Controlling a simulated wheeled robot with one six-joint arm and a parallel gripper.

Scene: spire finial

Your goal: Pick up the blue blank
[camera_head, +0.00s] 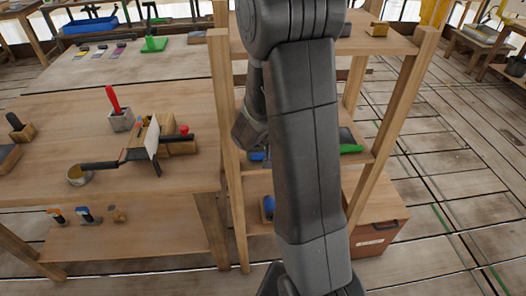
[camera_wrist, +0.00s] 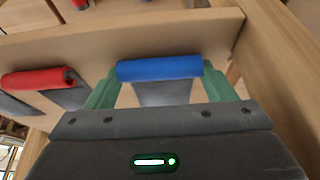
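In the wrist view, the blue blank (camera_wrist: 160,68) is a rounded blue bar with a grey flat part below it, on a wooden shelf (camera_wrist: 215,22). My gripper (camera_wrist: 158,88) has two green fingers set wide apart, one near each end of the blue bar. The fingers look open, and I cannot tell whether they touch it. In the head view, a blue piece (camera_head: 257,156) shows on the middle shelf, partly behind my arm. My gripper is hidden there behind my arm.
A red bar with a grey part (camera_wrist: 40,78) lies left of the blue one. A green-edged grey piece (camera_head: 350,148) is on the same rack. Rack posts (camera_head: 395,110) stand close to my arm. A workbench (camera_head: 60,105) with tools is at the left.

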